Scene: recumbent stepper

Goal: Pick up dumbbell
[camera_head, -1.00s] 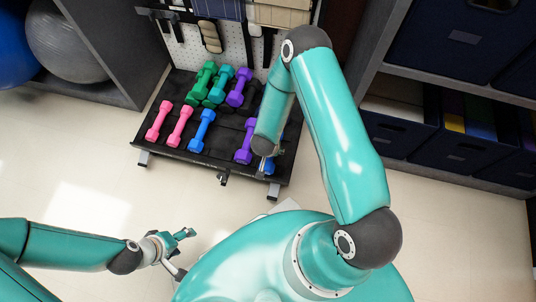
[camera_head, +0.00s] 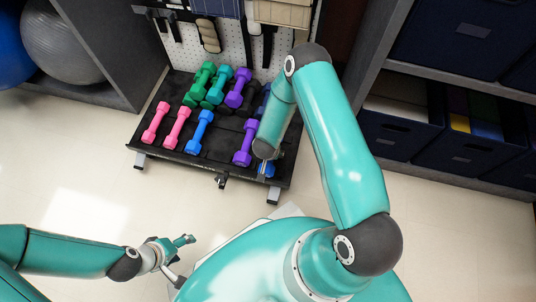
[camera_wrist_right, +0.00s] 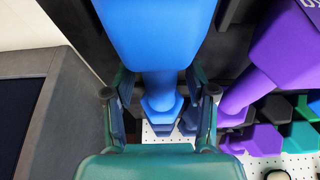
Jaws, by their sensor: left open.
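A blue dumbbell (camera_wrist_right: 155,35) fills the top middle of the right wrist view. My right gripper (camera_wrist_right: 160,105) is open, with one finger on each side of that dumbbell's handle and a gap visible at both sides. In the head view my right arm's wrist hides most of this gripper, and only a bit of the blue dumbbell (camera_head: 267,170) shows at the rack's front right. My left gripper (camera_head: 189,240) is open and empty above the floor at lower left, well apart from the rack.
The black rack (camera_head: 225,165) also holds pink dumbbells (camera_head: 176,127), another blue one (camera_head: 200,132), purple ones (camera_head: 243,142) and green ones. A purple dumbbell (camera_wrist_right: 265,75) lies close right of my right gripper. Shelves with dark bins (camera_head: 400,135) stand at right.

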